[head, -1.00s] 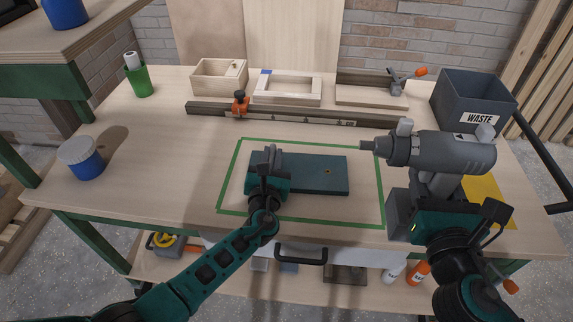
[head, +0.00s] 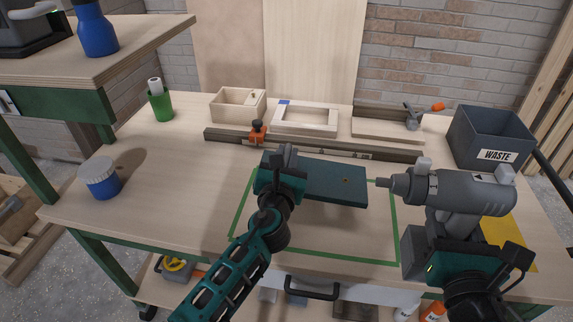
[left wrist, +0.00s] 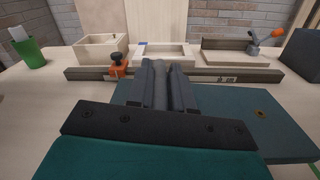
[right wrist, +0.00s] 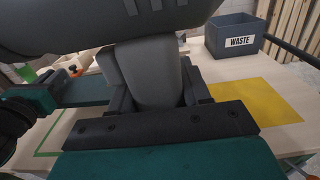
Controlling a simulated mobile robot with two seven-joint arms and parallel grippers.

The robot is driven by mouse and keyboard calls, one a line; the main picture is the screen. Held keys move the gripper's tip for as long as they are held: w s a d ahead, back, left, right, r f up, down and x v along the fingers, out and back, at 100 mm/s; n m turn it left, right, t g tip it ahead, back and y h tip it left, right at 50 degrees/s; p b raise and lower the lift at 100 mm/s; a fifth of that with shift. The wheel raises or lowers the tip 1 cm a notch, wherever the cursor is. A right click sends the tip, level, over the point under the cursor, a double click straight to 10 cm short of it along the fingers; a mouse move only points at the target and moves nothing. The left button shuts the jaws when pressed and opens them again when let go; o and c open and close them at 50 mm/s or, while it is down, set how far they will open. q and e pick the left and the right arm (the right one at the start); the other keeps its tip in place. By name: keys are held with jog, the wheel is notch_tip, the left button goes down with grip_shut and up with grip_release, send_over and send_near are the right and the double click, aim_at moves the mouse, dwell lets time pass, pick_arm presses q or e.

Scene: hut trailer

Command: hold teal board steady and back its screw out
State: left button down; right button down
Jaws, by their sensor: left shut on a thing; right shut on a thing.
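The teal board (head: 325,186) appears raised off the bench, over the back part of the green-taped rectangle. My left gripper (head: 285,160) is shut on its left part, and its fingers also show in the left wrist view (left wrist: 167,85). My right gripper (head: 440,230) is shut on the handle of a grey power driver (head: 460,192). The driver's tip points left, just right of the board and apart from the screw.
A grey waste bin (head: 490,140) stands at the back right, with a yellow sheet (head: 508,245) in front. A rail with an orange clamp (head: 258,132) and wooden pieces (head: 305,118) line the back. A blue jar (head: 100,178) and green cup (head: 161,106) stand left.

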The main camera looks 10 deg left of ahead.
pick_arm(q)
jog(key=shift+r, duration=0.25)
pick_arm(e)
jog(key=shift+r, duration=0.2)
pick_arm(q)
jog(key=shift+n, duration=0.6)
jog(key=shift+f, duration=4.35)
